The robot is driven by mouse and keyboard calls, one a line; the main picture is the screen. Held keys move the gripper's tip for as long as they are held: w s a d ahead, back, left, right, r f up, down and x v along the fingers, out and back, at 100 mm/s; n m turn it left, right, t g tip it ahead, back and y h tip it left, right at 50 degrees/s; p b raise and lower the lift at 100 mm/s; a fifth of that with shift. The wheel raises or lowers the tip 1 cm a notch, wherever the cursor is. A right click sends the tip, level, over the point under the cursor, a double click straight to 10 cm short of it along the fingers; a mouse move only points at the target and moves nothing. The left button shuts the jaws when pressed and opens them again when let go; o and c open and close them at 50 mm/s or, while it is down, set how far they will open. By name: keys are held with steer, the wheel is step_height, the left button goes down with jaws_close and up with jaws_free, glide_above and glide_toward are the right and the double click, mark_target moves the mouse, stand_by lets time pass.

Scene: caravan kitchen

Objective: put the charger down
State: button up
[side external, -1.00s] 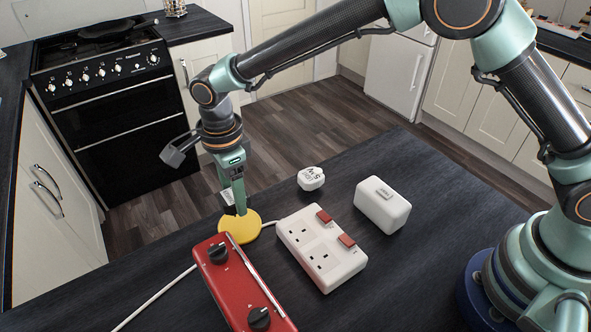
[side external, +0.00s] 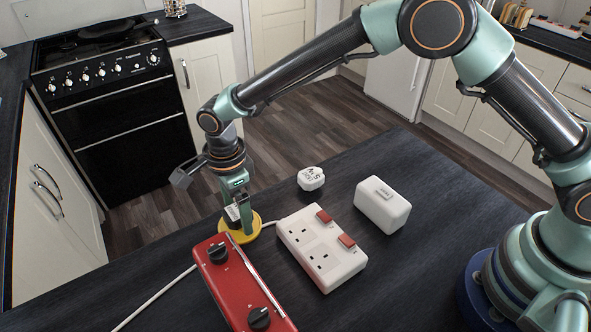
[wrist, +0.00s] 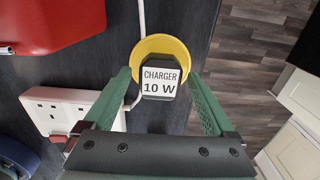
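The charger (wrist: 160,80) is a small dark block with a white label reading "CHARGER 10 W". In the wrist view it sits over the yellow round pad (wrist: 160,43), towards its near edge. In the side view the charger (side external: 232,213) is low at the yellow pad (side external: 249,236) and looks upright on it. My gripper (side external: 244,209) is down around the charger. In the wrist view the fingers of my gripper (wrist: 160,76) are spread, one on each side, with a gap between each finger and the charger. The charger's underside is hidden.
A red box with black knobs (side external: 238,285) stands close in front of the pad. A white double socket (side external: 321,248) is to the right, with a round white plug (side external: 311,178) and a white box (side external: 383,204) beyond. A white cable (side external: 155,297) crosses the dark worktop.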

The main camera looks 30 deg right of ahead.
mark_target(237, 211)
step_height(237, 211, up, 12)
steer(key=d+r+n+t, duration=0.1)
steer(key=d+r+n, duration=0.2)
steer(key=d+r, duration=0.35)
steer(key=s+d+r+n+t, duration=0.2)
steer(key=s+d+n, duration=0.4)
steer(key=d, duration=0.5)
steer(key=s+d+r+n+t, duration=0.1)
steer(key=s+d+n+t, duration=0.1)
steer(key=s+d+n, duration=0.5)
steer(key=d+n, duration=0.2)
steer(key=d, duration=0.3)
steer(key=shift+d+r+t, duration=0.2)
steer(key=shift+r+t, duration=0.1)
steer(key=shift+r, duration=0.05)
